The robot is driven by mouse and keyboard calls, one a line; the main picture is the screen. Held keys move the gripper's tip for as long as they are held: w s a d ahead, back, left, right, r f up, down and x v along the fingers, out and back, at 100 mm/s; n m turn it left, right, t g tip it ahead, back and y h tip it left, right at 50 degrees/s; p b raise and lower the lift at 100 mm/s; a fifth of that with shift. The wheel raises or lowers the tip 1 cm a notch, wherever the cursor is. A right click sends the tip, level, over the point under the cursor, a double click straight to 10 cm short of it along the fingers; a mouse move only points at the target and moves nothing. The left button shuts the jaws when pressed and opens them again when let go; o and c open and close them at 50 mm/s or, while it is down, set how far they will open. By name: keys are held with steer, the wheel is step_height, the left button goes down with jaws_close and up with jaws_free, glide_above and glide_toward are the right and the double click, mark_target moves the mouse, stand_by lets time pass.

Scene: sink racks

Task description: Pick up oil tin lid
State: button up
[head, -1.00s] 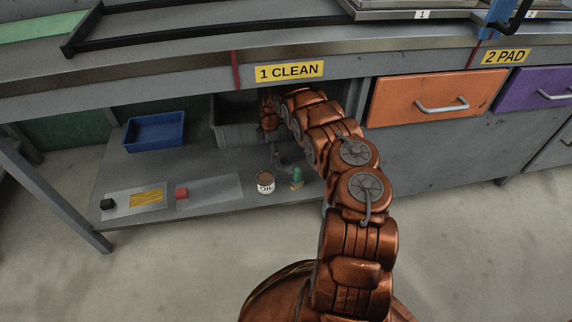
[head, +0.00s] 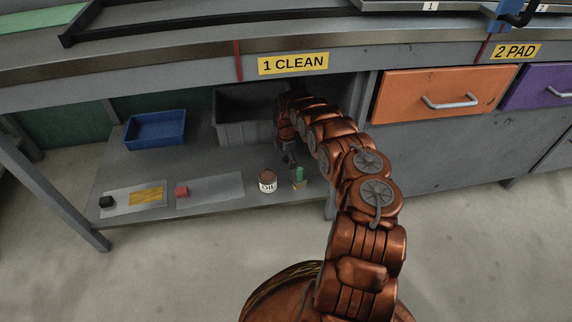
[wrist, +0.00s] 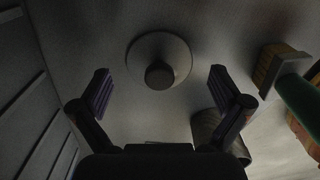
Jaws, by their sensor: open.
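The oil tin lid, a round grey disc with a dark central knob (wrist: 158,50), lies on the shelf in the wrist view. My gripper (wrist: 158,84) is open and empty, its two fingers apart on the left and right of the lid, short of it. In the head view my gripper (head: 289,158) is under the counter, by the grey bin; I cannot make out the lid there. The white tin marked OIL (head: 267,185) stands at the shelf's front with a brown top. A dark cylinder (wrist: 208,124), probably this tin, is partly behind the right finger.
A green-handled brush (head: 299,176) is right of the tin; it also shows in the wrist view (wrist: 270,68). The ridged grey bin (head: 232,132) stands behind. A blue tray (head: 155,143), red block (head: 182,190) and black block (head: 106,202) are left. The counter hangs above.

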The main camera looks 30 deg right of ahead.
mark_target(285, 158)
steer(key=shift+f, duration=0.35)
steer(key=shift+r, duration=0.1)
steer(key=c, duration=1.8)
steer(key=shift+r, duration=0.1)
steer(key=shift+w+a+r+p, duration=0.1)
steer(key=shift+a+r+p, duration=0.1)
steer(key=shift+p, duration=0.25)
step_height(285, 158, up, 7)
steer(key=p, duration=0.3)
steer(key=w+a+p, duration=0.1)
steer(key=w+a, duration=0.1)
steer(key=a, duration=0.4)
steer(key=w+a+p, duration=0.1)
steer(key=w+a, duration=0.2)
steer(key=a, duration=0.2)
steer(key=w+a+p, duration=0.1)
steer(key=w+a, duration=0.1)
steer(key=a, duration=0.4)
steer(key=shift+w+a+f+p, duration=0.3)
steer(key=shift+a, duration=0.2)
steer(key=shift+a, duration=0.1)
